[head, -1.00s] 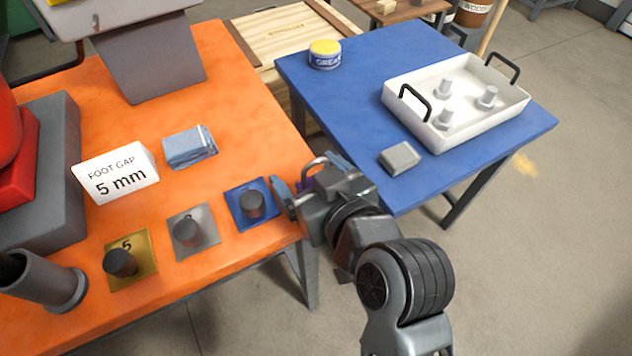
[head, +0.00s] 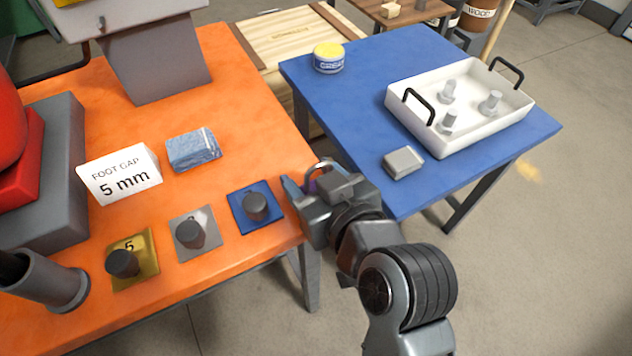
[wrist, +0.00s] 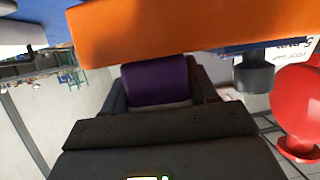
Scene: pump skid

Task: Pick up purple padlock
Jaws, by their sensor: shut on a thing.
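The purple padlock (wrist: 158,82) sits between the two fingers of my gripper (wrist: 160,88) in the wrist view, with its purple body filling the gap. In the head view my gripper (head: 305,187) is at the right edge of the orange table, beside the blue plate. It is shut on the padlock. I cannot tell from these views whether the padlock touches the table.
The orange table (head: 245,120) bears a blue plate (head: 245,222), a grey plate (head: 208,238) and a brass plate (head: 146,270), each with a dark knob. Right, a blue table (head: 370,110) holds a white tray (head: 420,128) and a grey block (head: 402,162). Floor separates the tables.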

